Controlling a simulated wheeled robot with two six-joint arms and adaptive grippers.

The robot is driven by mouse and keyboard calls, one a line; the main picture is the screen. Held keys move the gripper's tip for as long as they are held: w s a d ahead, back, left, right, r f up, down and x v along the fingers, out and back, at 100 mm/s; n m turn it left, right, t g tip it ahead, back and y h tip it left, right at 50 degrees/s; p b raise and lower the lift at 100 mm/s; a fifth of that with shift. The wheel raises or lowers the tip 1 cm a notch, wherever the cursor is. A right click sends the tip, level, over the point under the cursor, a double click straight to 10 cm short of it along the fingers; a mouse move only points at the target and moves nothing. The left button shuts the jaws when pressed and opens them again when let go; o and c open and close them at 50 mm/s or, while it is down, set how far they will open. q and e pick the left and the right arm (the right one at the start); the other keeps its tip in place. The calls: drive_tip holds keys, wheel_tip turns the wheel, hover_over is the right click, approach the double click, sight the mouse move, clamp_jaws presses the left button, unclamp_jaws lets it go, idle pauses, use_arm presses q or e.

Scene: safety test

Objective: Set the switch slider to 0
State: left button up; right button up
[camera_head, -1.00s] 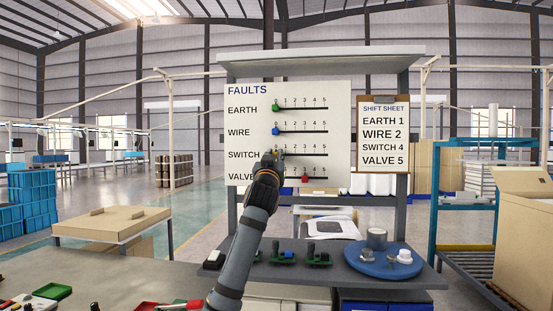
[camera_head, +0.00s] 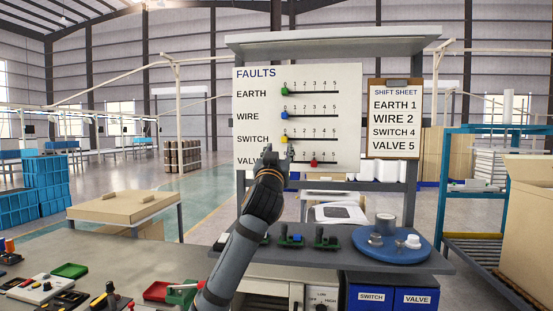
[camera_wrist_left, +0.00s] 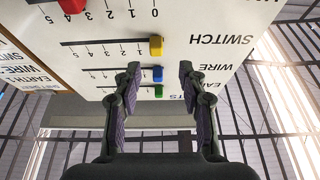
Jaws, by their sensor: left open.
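The white FAULTS board (camera_head: 345,92) carries four slider tracks. The yellow SWITCH slider (camera_head: 285,139) sits at the 0 end of its track. It shows in the left wrist view (camera_wrist_left: 156,45), which sees the board upside down, ahead of the fingertips. The green EARTH slider (camera_head: 284,91) and blue WIRE slider (camera_head: 284,115) are also at 0. The red VALVE slider (camera_head: 313,162) is near 3. My left gripper (camera_head: 279,153) is just below the yellow slider in the head view. Its fingers (camera_wrist_left: 159,72) are open and empty, apart from the yellow slider. My right gripper is out of view.
The shift sheet clipboard (camera_head: 396,118) reads EARTH 1, WIRE 2, SWITCH 4, VALVE 5. Below the board, a grey shelf (camera_head: 350,262) holds green-based switch parts (camera_head: 290,240) and a blue round tray (camera_head: 365,247). A left worktop bears small devices. Air before the board's right half is clear.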

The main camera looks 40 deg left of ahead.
use_arm(q)
drive_tip(key=v, duration=0.5)
idle(0.4)
